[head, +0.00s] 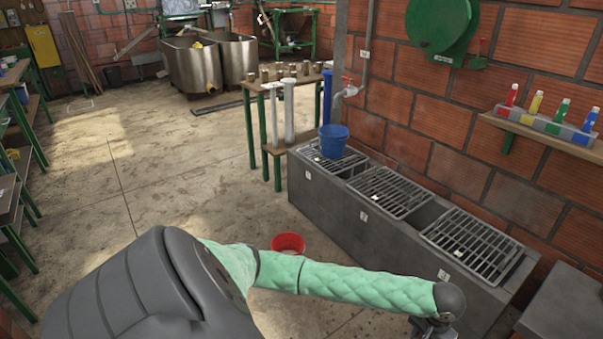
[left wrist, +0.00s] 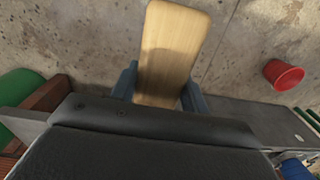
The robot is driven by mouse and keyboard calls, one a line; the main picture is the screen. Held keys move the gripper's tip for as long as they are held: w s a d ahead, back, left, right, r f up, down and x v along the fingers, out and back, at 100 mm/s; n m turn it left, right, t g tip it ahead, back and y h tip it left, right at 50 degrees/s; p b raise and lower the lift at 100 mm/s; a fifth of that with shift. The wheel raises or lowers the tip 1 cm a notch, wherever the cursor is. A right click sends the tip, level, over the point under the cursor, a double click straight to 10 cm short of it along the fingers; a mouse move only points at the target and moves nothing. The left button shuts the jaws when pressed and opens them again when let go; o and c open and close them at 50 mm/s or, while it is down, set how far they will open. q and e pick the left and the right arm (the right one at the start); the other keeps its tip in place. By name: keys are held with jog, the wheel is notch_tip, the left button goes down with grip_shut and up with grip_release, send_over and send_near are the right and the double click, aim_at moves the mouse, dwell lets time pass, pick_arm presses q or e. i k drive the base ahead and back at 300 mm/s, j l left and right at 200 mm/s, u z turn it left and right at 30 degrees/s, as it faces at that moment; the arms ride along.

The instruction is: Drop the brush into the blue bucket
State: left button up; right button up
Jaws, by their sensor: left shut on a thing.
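The blue bucket (head: 333,141) stands upright on the far grate of the grey trough, under a wall tap. It also shows, cut off, at the bottom right of the left wrist view (left wrist: 297,169). My left gripper (left wrist: 160,90) is shut on the brush (left wrist: 172,45), whose pale flat wooden body sticks out between the fingers. Its bristles are not visible. In the head view my left gripper (head: 432,328) is at the bottom edge, near the trough's near end and well apart from the bucket; the brush is out of sight there. My right gripper is not in view.
The grey trough (head: 340,208) with several metal grates (head: 472,243) runs along the brick wall. A red bucket (head: 288,243) stands on the floor beside it. A shelf with coloured bottles (head: 548,128) is at the right. The floor at the left is mostly clear.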

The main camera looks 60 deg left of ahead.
aim_at(333, 142)
jog(key=i+j+u, duration=0.25)
jog(key=i+j, duration=0.15)
jog(key=i+j+u, duration=0.55)
jog(key=i+j, duration=0.25)
jog(key=i+j+u, duration=0.15)
jog(key=i+u, duration=0.15)
jog(key=i, duration=0.3)
